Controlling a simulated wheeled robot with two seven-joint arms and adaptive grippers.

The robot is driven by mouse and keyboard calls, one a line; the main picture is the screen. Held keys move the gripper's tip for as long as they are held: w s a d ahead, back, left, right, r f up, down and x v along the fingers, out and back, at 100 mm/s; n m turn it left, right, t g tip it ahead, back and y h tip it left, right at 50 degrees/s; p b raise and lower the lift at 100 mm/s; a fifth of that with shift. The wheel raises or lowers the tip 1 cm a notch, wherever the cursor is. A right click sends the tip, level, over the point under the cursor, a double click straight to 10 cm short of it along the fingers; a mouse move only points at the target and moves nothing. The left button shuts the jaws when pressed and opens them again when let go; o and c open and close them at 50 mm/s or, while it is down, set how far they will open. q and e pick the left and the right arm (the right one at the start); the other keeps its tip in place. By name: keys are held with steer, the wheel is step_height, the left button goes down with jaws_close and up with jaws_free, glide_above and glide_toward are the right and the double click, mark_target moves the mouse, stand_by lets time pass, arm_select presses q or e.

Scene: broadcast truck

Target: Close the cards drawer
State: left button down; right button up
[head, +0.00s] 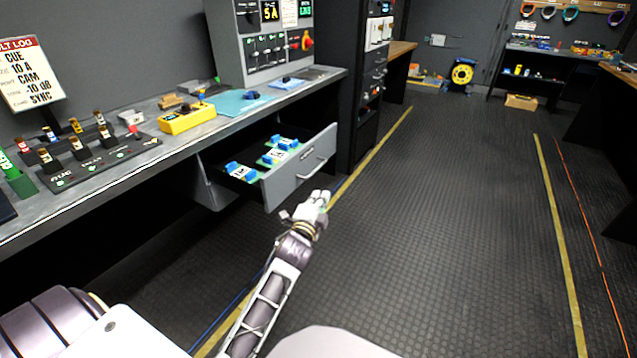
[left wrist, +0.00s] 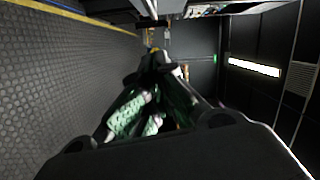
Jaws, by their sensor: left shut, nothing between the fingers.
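The cards drawer (head: 299,168) is pulled out from under the left bench in the head view. It has a grey front with a bar handle (head: 314,166). Several cards with blue ends and green boards (head: 279,149) lie inside it. My left gripper (head: 321,197) is shut and empty. In the picture it is just below the drawer front's lower edge, in the aisle; I cannot tell whether it touches the drawer. The left wrist view shows its fingers (left wrist: 143,110) close up, with green pads. My right gripper is not in view.
The bench top (head: 150,158) carries a switch panel (head: 95,150), a yellow box (head: 187,117) and a blue mat (head: 233,103). A dark equipment rack (head: 345,75) stands just beyond the drawer. The ribbed floor (head: 440,220) to the right is clear.

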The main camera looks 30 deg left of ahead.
arm_select(q)
steer(key=shift+w, duration=0.1)
stand_by(0.3)
steer(key=w+a+f+b, duration=0.1)
steer(key=w+a+b, duration=0.3)
steer(key=w, duration=0.6)
steer(key=shift+a+f, duration=0.15)
steer(key=shift+a, duration=0.65)
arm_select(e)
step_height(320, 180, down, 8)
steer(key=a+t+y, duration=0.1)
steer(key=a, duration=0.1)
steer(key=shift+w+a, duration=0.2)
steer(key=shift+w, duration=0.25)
arm_select(q)
steer(key=shift+a, duration=0.1)
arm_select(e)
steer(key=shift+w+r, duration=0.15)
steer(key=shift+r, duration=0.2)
